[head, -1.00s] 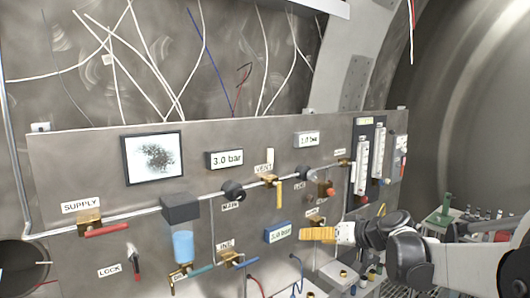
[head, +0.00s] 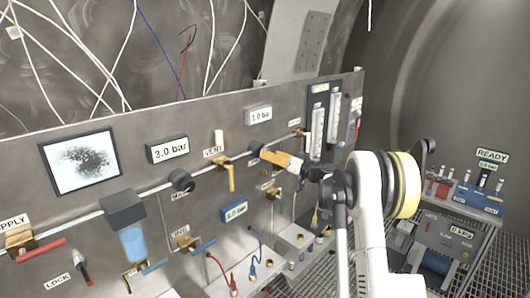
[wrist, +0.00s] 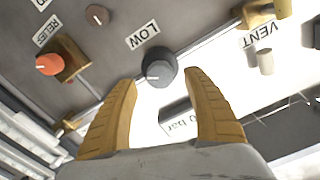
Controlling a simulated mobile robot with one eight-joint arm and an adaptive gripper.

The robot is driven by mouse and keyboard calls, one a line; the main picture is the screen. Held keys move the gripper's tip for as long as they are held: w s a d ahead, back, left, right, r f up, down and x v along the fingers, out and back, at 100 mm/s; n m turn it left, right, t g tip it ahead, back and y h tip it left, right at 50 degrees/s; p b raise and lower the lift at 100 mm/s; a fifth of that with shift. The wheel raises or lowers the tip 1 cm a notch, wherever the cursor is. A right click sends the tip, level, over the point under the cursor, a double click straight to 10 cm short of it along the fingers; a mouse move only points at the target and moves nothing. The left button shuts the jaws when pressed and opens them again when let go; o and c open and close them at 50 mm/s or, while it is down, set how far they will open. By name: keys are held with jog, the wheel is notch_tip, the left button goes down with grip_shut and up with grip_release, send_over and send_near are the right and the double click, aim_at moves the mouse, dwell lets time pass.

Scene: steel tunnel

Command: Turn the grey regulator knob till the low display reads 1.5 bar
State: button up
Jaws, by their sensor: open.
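The grey regulator knob (wrist: 158,68) with a white mark sits by the LOW label in the wrist view. My gripper (wrist: 163,82) is open, its yellow fingers pointing at the panel on either side of the knob's lower part. I see no contact with it. In the head view my gripper (head: 262,153) is at the knob (head: 255,149), which it mostly hides. The low display (head: 258,115) above it seems to read 1.0 bar. In the wrist view the low display (wrist: 180,122) shows between the fingers, partly hidden.
The VENT valve's yellow handle (head: 231,178) is left of my gripper. An orange-red RELIEF knob (wrist: 49,64) is near it in the wrist view. A 3.0 bar display (head: 168,149) and a blue display (head: 234,210) are also on the panel.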

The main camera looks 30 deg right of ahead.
jog(key=shift+x, duration=1.7)
jog(key=shift+c, duration=0.5)
jog(key=c, duration=1.1)
jog(key=shift+m, duration=0.4)
jog(key=m+b, duration=0.3)
jog(key=shift+f+m, duration=0.1)
jog(key=shift+m, duration=0.2)
jog(key=m+b, duration=0.2)
jog(key=m, duration=0.3)
jog(key=shift+d, duration=0.1)
jog(key=shift+m, duration=0.3)
